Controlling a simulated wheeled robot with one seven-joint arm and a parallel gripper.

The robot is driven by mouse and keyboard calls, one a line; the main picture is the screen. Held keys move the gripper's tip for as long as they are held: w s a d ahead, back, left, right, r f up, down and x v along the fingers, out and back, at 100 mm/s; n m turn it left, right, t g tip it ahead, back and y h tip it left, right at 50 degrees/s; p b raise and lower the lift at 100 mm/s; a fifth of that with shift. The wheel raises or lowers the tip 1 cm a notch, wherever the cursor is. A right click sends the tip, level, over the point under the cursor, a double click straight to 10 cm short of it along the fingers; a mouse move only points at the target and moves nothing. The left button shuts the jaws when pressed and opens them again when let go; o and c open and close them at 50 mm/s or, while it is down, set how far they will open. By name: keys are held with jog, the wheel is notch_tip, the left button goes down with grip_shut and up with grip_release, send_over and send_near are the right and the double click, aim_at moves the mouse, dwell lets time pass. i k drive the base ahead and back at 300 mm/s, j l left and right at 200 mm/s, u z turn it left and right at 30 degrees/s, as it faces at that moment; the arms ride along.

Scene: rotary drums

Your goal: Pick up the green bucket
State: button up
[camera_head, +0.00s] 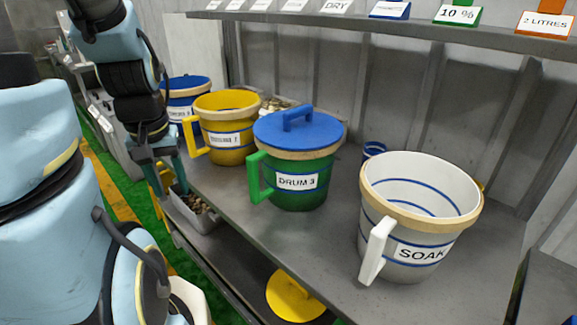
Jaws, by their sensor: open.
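The green bucket (302,187) stands upright on the grey shelf. It has a white label reading "DRUM 3", a green handle (257,177) on its left side and a blue lid (298,132) with a raised blue grip on top. My gripper (168,188) hangs at the left, near the shelf's front edge, pointing down. It is open and apart from the green bucket, left of its handle. Part of the gripper is hard to make out against the things behind it.
A white bucket labelled "SOAK" (410,255) stands right. A yellow lid (293,296) lies lower down. A tray (192,212) holds brownish pieces. An upper shelf (400,28) with signs runs above.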

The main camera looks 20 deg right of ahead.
aim_at(295, 180)
jog(key=k+z, duration=0.35)
jog(key=k+l+z, duration=0.1)
jog(key=z, duration=0.25)
jog(key=i+j+z, duration=0.1)
jog(key=j+z, duration=0.95)
jog(key=k+j, duration=0.1)
jog(key=j, duration=2.2)
